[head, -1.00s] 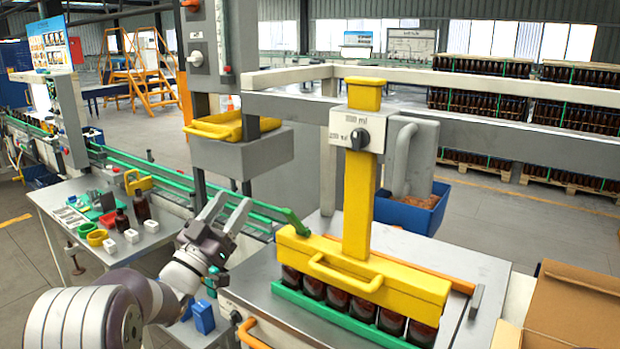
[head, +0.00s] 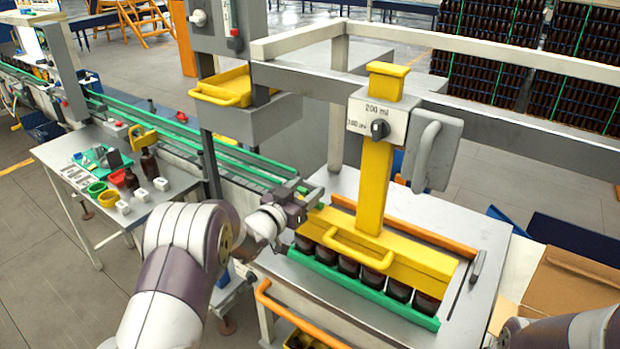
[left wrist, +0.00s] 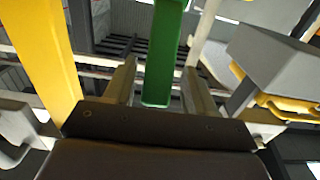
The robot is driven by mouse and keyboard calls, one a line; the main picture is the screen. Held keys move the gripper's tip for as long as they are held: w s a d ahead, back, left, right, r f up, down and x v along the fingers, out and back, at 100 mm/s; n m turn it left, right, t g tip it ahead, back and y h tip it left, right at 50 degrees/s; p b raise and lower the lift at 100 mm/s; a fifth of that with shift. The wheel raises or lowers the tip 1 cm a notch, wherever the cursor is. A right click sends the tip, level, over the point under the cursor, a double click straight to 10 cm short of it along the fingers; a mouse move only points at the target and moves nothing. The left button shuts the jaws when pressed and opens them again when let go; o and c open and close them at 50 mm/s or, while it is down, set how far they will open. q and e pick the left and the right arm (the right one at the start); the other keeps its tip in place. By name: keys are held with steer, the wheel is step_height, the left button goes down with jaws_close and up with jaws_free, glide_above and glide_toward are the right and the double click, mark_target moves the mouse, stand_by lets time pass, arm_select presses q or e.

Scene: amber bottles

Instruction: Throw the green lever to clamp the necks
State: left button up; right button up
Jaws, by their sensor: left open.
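The green lever (left wrist: 163,55) shows in the left wrist view as a straight green bar between my two open fingers. I see a gap on each side of it. In the head view my left gripper (head: 312,194) is at the left end of the yellow clamp bar (head: 415,267) and hides most of the lever. The same left gripper (left wrist: 160,82) is open in the left wrist view. Under the bar stands a row of several amber bottles (head: 348,268), their necks hidden by the bar. My right gripper is out of view.
A green rail (head: 362,297) runs in front of the bottles. The yellow post (head: 374,185) with a dial box (head: 385,118) rises behind the bar. A yellow tray (head: 222,88) sits on a grey box at left. An open cardboard box (head: 570,295) stands at right.

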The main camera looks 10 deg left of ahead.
arm_select(q)
steer(key=shift+w+d+r, duration=0.15)
steer(key=shift+w+d, duration=0.05)
steer(key=shift+w, duration=0.25)
steer(key=shift+w+d, duration=0.2)
steer(key=shift+w, duration=0.1)
steer(key=shift+c, duration=1.3)
jaws_close()
steer(key=f+b, duration=0.1)
steer(key=b, duration=0.2)
steer(key=s+f+t+b, duration=0.1)
steer(key=b, duration=0.2)
steer(key=f+t+b, duration=0.1)
steer(key=b, duration=0.3)
steer(key=shift+s+a+h, duration=0.25)
steer(key=shift+h, duration=0.15)
steer(key=shift+s+a+f+t+h+b, duration=0.1)
steer(key=shift+s+t+h+b, duration=0.45)
steer(key=shift+b, duration=1.9)
steer(key=shift+s+a+f+t+y+b, duration=0.15)
steer(key=shift+t+b, duration=0.75)
steer(key=shift+b, duration=1.6)
steer(key=shift+s+a+f+t+h+b, duration=0.1)
steer(key=shift+s+t+h+b, duration=0.45)
steer(key=shift+b, duration=1.9)
